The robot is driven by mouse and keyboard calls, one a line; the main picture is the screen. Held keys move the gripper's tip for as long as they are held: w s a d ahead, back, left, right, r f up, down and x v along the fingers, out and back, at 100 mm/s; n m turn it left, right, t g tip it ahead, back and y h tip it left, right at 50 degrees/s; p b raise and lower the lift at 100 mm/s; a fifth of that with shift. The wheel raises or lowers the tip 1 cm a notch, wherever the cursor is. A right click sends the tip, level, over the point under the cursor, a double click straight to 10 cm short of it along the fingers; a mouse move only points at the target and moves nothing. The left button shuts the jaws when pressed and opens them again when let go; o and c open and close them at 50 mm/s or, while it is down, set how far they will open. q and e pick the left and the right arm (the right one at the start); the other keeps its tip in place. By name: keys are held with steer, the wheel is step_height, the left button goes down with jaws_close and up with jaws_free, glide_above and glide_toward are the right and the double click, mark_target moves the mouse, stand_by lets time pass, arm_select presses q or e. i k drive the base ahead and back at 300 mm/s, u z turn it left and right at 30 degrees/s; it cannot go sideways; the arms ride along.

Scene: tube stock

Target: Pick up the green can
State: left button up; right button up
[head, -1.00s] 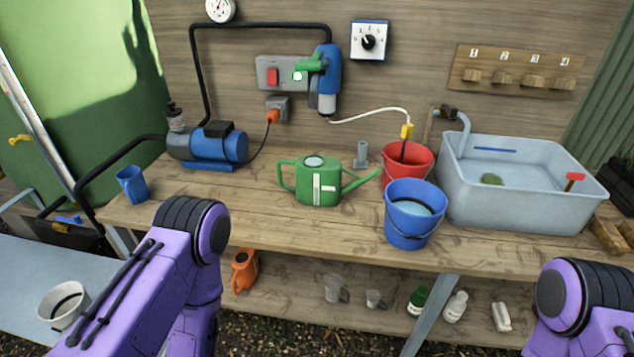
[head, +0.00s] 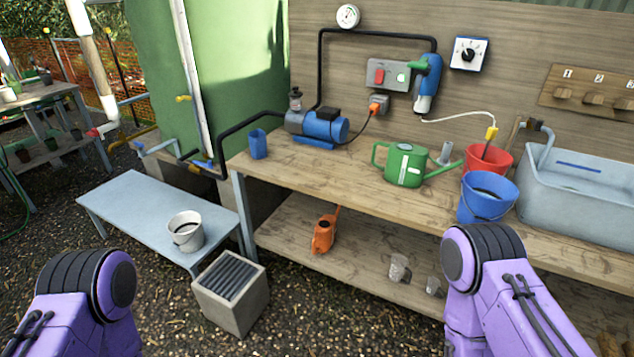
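The green can (head: 405,166) is a green watering can with a white label. It stands upright on the wooden workbench (head: 300,178), its handle to the left and its spout pointing right toward the red bucket. Both of my purple arms show only as links at the bottom of the head view, one at the left and one right of the middle. Neither gripper is in the picture, so I cannot see their fingers. Nothing is seen touching the can.
A red bucket (head: 502,158), a blue bucket (head: 487,205) and a grey sink (head: 578,203) stand right of the can. A blue pump (head: 320,128) and blue jug (head: 258,144) stand left. A low grey table (head: 135,205) holds a white bucket (head: 186,231). Gravel ground lies in front.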

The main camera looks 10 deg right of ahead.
mark_target(406, 161)
steer(key=k, duration=0.3)
steer(key=u, duration=0.1)
steer(key=i, duration=1.25)
steer(key=z, duration=0.9)
